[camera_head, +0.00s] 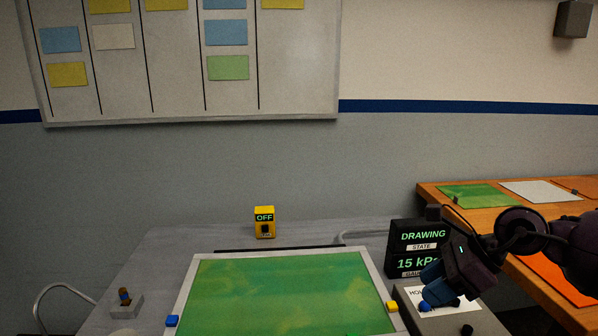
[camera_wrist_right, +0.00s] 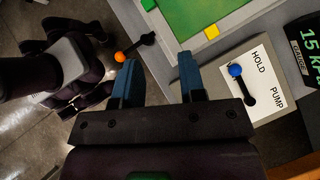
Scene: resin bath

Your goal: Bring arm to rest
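My right arm comes in from the right in the head view. Its gripper (camera_head: 434,283) hangs above the grey HOLD/PUMP valve box (camera_head: 484,322). In the right wrist view the two blue fingers of this gripper (camera_wrist_right: 158,80) are apart with nothing between them. The blue-knobbed lever (camera_wrist_right: 236,71) on the valve's white label is to the right of the fingers and apart from them. An orange-knobbed lever (camera_wrist_right: 120,57) shows just left of the left fingertip. My left gripper is in neither view.
A green-surfaced bath (camera_head: 290,290) fills the table's front middle. A display (camera_head: 421,245) reading DRAWING, 15 kPa stands behind the valve box. A yellow box (camera_head: 264,222) marked OFF stands at the back. A wooden bench (camera_head: 520,208) with sheets is at right. The table's left part is mostly clear.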

